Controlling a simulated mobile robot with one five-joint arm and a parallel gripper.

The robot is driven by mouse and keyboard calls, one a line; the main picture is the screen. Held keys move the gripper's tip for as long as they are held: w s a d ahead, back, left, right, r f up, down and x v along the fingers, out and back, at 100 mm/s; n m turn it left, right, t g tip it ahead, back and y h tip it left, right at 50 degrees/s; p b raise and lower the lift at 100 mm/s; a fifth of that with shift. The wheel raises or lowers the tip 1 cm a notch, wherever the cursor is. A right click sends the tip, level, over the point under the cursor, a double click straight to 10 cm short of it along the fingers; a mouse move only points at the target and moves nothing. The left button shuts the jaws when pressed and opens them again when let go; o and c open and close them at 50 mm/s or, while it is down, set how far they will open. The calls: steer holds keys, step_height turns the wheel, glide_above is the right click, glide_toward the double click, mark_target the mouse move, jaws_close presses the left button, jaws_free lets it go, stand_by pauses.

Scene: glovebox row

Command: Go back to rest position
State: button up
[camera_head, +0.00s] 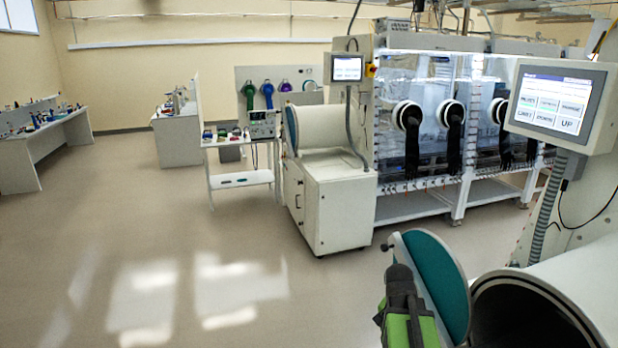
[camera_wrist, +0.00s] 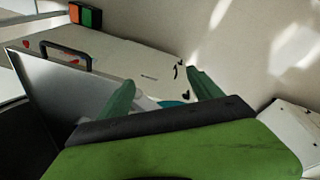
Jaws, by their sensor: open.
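A small teal patch shows beyond the gap. The dark opening of a white cylindrical chamber (camera_head: 530,318) is right of the door.
A control screen (camera_head: 556,103) hangs above the chamber. A white cabinet (camera_head: 340,210) and a glovebox (camera_head: 418,130) with black gloves stand behind. Benches (camera_head: 45,150) are at far left. The floor (camera_head: 130,240) at left is clear. The wrist view shows a black handle (camera_wrist: 66,46) on a panel.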

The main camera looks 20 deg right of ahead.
steer(key=w+a+n+y, duration=0.15)
steer(key=a+n, duration=0.35)
steer(key=a, duration=0.7)
steer(key=w+a+n+y, duration=0.1)
steer(key=w+a+n, duration=0.3)
steer(key=a, duration=0.9)
steer(key=s+a+f+n+b, duration=0.1)
steer(key=s+f+n+b, duration=0.1)
steer(key=f+b, duration=0.9)
steer(key=shift+s+f, duration=0.4)
steer(key=shift+s, duration=0.15)
steer(key=shift+h, duration=0.25)
